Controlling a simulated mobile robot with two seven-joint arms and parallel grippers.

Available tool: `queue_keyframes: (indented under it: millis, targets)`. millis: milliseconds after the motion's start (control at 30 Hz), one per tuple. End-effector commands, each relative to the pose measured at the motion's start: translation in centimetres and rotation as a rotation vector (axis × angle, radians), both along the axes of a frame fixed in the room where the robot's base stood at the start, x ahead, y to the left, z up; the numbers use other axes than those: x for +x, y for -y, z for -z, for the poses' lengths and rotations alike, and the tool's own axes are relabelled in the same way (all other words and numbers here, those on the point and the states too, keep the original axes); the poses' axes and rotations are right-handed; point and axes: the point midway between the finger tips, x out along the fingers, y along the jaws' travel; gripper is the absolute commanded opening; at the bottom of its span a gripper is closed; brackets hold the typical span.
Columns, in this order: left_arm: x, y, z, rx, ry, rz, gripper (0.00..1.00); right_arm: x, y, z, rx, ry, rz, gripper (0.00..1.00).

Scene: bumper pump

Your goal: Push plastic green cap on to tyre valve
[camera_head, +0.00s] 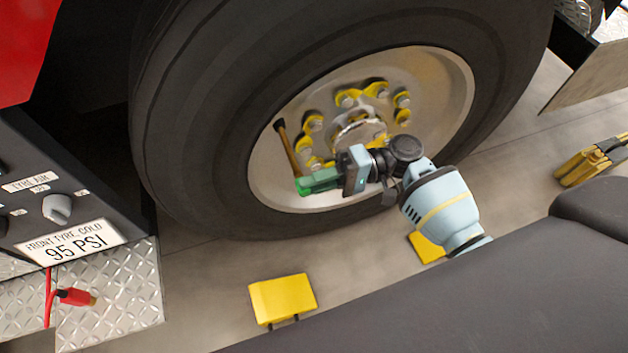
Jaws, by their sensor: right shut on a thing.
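The tyre valve (289,150) is a brass-coloured stem with a dark upper end, standing out over the wheel rim at its left side. My right gripper (318,181) comes in from the lower right and is shut at the lower end of the valve. The green at its fingertips is the plastic green cap (304,186), though its outline is hard to tell from the fingers. The cap is at or very near the valve's lower end; I cannot tell whether they touch. My left gripper is not in view.
The big black tyre (195,130) surrounds the pale rim with yellow nut markers (346,98). A tyre air panel (60,190) with a 95 PSI label is at left. A red connector (75,297) hangs below it. A yellow block (283,299) lies on the floor.

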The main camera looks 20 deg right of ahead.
Motion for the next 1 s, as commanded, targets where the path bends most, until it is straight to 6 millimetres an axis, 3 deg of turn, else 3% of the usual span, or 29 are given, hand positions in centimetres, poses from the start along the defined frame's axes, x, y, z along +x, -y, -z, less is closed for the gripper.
queue_keyframes:
  millis: [1000]
  targets:
    - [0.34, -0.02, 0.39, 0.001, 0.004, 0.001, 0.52, 0.46, 0.00, 0.01, 0.000, 0.000, 0.000, 0.00]
